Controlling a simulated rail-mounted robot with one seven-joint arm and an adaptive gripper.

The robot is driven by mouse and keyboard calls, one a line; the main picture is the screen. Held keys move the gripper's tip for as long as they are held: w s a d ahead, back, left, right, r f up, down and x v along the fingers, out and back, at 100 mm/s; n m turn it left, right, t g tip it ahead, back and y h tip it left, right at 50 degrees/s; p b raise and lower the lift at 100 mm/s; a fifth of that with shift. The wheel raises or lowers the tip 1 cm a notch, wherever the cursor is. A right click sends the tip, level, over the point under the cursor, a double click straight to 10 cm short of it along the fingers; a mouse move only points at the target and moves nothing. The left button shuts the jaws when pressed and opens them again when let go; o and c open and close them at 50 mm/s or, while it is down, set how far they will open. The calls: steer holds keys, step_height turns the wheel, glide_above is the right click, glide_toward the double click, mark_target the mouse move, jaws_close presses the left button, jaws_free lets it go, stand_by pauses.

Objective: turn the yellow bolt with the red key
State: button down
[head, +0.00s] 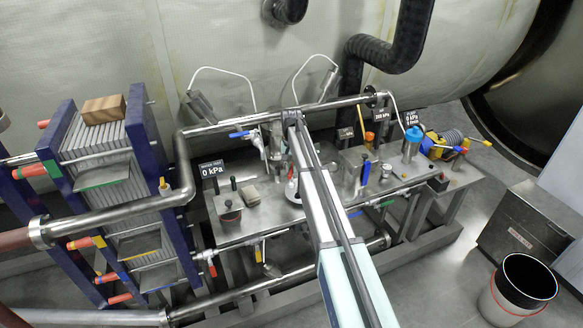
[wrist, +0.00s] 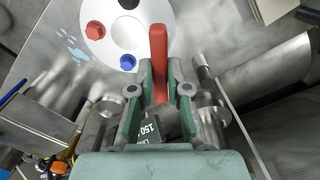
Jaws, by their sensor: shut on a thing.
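My gripper (wrist: 159,70) has green fingers and is shut on the red key (wrist: 158,45), a flat red bar that sticks out beyond the fingertips in the wrist view. A white round plate (wrist: 94,48) lies to the left of the key there. It carries a red hex bolt (wrist: 96,30), a blue bolt (wrist: 128,62) and a black bolt (wrist: 129,3) cut by the top edge. I see no yellow bolt on the visible part of the plate. The key's contact with anything beyond the fingers cannot be told. In the head view my arm hides most of the work spot.
A metal bench (head: 240,228) carries pipes, a blue-handled valve (head: 240,134), a pressure display (head: 213,170) and a blue-capped cylinder (head: 412,142). A plate stack with a wooden block (head: 103,109) stands left. A white bin (head: 520,285) stands on the floor at right.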

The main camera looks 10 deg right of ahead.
steer(key=shift+r, duration=0.1)
steer(key=shift+r+p, duration=1)
steer(key=shift+r, duration=1.4)
